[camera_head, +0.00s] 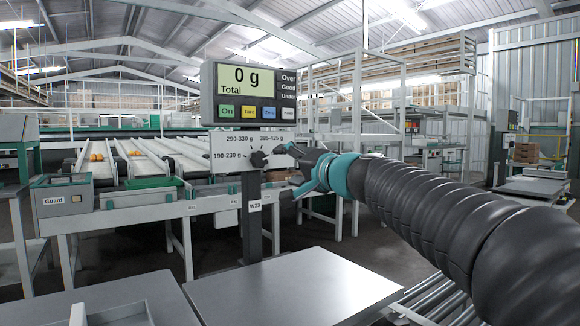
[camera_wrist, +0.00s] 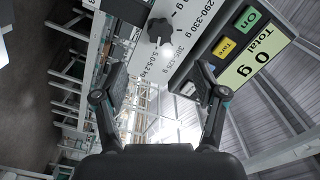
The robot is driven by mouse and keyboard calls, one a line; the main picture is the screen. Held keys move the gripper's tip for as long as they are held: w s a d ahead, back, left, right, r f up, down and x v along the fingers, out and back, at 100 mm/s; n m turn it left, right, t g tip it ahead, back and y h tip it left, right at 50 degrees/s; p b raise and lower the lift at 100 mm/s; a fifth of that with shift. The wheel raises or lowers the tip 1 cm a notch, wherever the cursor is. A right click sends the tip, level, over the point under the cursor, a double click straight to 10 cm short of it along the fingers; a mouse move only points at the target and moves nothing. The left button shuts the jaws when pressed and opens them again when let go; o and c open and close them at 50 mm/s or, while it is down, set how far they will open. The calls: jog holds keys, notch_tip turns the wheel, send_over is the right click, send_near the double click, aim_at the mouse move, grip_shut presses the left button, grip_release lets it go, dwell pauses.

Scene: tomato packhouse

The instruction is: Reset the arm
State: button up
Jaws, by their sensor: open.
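My gripper (camera_head: 292,155) is at the end of my outstretched arm, in front of the scale's post. In the wrist view my gripper (camera_wrist: 160,82) is open, with nothing between its two fingers. The black dial knob (camera_wrist: 160,31) shows ahead, beyond the fingertips and apart from them. In the head view the knob (camera_head: 258,158) sits on the white range plate (camera_head: 226,142), just left of my gripper. Above it, the scale display (camera_head: 246,80) reads 0 g Total. I cannot tell which range the knob points to.
The bare grey scale platform (camera_head: 290,287) lies in front of the post (camera_head: 252,220). Rollers (camera_head: 440,300) run at its right. A "Guard" box (camera_head: 62,196) and sorting lanes with several orange fruits stand behind at left. Open floor shows at the right.

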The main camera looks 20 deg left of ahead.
jog(key=s+d+f+n+g+h+p, duration=0.1)
jog(key=s+d+f+g+h+p, duration=0.2)
jog(key=s+d+f+h, duration=0.4)
jog(key=s+d+f+n+g+h+p, duration=0.1)
jog(key=s+d+f+g+h+p, duration=0.2)
jog(key=s+d+f, duration=1.8)
jog(key=s+d+h+p, duration=0.3)
jog(key=s+d, duration=0.1)
jog(key=d, duration=0.1)
jog(key=shift+s+d+h, duration=0.2)
jog(key=shift+d+h, duration=0.1)
jog(key=shift+h, duration=0.1)
jog(key=shift+f, duration=0.1)
